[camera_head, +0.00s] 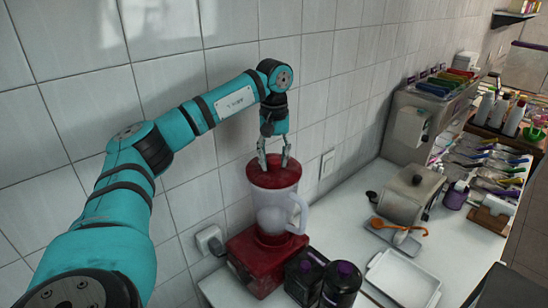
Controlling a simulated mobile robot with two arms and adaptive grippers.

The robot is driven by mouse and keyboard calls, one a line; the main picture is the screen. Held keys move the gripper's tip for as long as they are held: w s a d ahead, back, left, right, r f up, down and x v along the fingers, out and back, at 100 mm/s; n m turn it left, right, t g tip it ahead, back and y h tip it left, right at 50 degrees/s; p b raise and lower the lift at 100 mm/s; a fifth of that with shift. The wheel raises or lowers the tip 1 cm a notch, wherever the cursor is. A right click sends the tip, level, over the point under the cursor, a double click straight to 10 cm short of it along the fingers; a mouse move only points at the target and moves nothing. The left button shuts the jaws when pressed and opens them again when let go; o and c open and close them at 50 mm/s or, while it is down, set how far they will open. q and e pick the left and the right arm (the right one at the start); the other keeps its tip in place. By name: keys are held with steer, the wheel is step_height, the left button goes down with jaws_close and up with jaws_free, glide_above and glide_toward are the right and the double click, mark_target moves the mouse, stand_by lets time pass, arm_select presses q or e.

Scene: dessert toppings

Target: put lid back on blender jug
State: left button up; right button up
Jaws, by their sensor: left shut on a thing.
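The blender jug (270,209) is clear with a pale handle and stands upright on its red base (262,262). The red lid (273,173) is at the top of the jug. It looks level, but I cannot tell whether it is fully seated. My left gripper (273,163) comes down from above and is shut on the lid's top part. The fingers hide what they hold there. My right gripper is not in view.
A white tray (404,278), a grey lidded container (410,192) and an orange-handled utensil (401,227) lie further right. A tiled wall (330,95) runs close behind the blender.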

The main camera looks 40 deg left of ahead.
arm_select(q)
steer(key=shift+f, duration=0.1)
stand_by(0.7)
steer(key=o, duration=1.2)
steer(key=shift+o, duration=0.6)
steer(key=o, duration=0.4)
steer(key=shift+r, duration=3.55)
jaws_close()
